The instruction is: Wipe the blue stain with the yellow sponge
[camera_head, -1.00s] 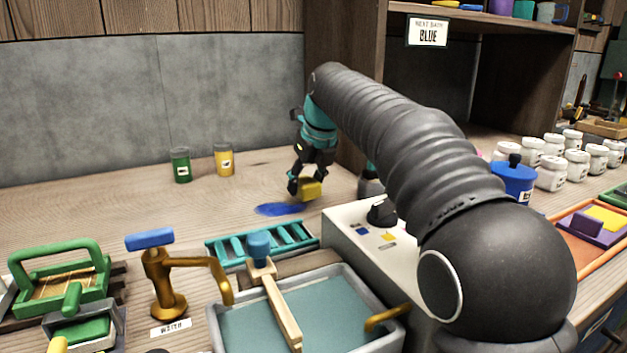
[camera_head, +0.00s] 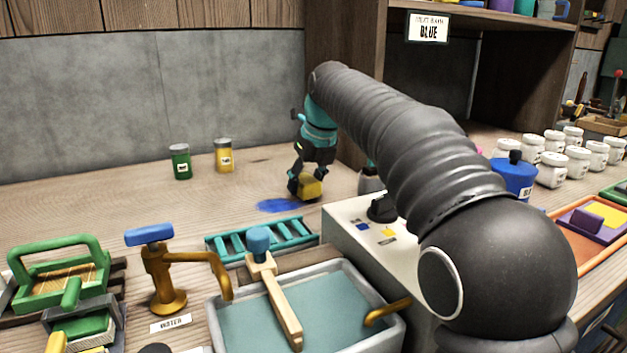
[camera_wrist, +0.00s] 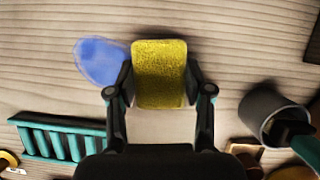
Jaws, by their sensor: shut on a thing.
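The yellow sponge (camera_head: 312,187) is held in my gripper (camera_head: 303,190), low over the wooden counter. In the wrist view the sponge (camera_wrist: 160,75) sits between the two fingers of my gripper (camera_wrist: 159,85), which are shut on it. The blue stain (camera_head: 277,205) lies on the counter just left of the sponge. In the wrist view the stain (camera_wrist: 100,61) is left of the sponge, close to the left finger. I cannot tell whether the sponge touches the counter.
A teal rack (camera_head: 262,240) and a grey basin (camera_head: 393,317) stand in front of the stain. A green jar (camera_head: 180,163) and a yellow jar (camera_head: 224,156) stand behind it to the left. A dark cup (camera_wrist: 266,112) is right of my gripper. Counter left of the stain is clear.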

